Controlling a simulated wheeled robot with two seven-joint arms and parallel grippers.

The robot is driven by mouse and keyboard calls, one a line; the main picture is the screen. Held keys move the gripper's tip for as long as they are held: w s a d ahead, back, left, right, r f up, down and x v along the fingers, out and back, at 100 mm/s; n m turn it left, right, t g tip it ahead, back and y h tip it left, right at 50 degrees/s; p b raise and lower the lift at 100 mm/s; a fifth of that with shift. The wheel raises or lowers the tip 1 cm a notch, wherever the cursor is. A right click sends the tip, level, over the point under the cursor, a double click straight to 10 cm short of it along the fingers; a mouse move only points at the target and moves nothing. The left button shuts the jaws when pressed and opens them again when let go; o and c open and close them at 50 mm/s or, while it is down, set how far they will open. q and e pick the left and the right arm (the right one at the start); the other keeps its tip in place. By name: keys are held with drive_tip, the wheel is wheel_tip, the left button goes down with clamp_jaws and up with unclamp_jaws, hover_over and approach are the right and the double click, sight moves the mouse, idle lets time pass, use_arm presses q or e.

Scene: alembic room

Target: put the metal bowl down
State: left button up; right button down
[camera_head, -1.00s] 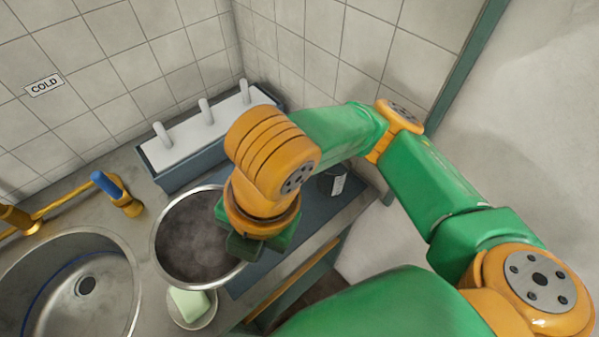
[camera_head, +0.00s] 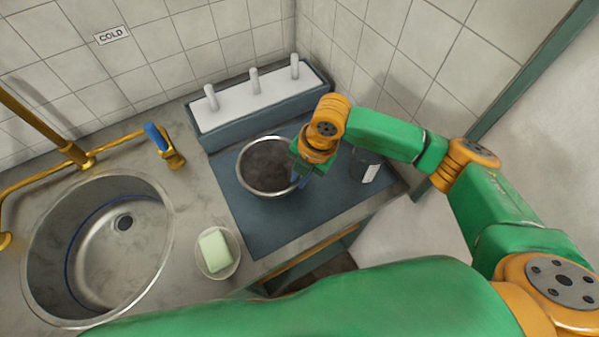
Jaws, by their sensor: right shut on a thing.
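The metal bowl (camera_head: 266,167) is round, with a bright rim and a dark grey inside. It is over the dark blue-grey mat (camera_head: 262,224) on the counter, behind the soap dish. I cannot tell whether its base touches the mat. My right gripper (camera_head: 300,180) is shut on the bowl's right rim; its fingers are mostly hidden by the wrist. My left gripper is not in view.
A rack with several white pegs (camera_head: 253,80) stands behind the bowl. A dark labelled cup (camera_head: 365,166) stands close right of my wrist. Green soap (camera_head: 214,250) lies on a dish at the front. A round sink (camera_head: 100,240) and blue-handled tap (camera_head: 157,137) are left. The mat's front is clear.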

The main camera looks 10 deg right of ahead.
drive_tip(key=shift+f, duration=0.1)
drive_tip(key=c, duration=0.9)
unclamp_jaws()
drive_tip(key=shift+c, duration=0.2)
drive_tip(key=b+v, duration=0.1)
drive_tip(key=v, duration=1.1)
drive_tip(key=shift+s, duration=0.1)
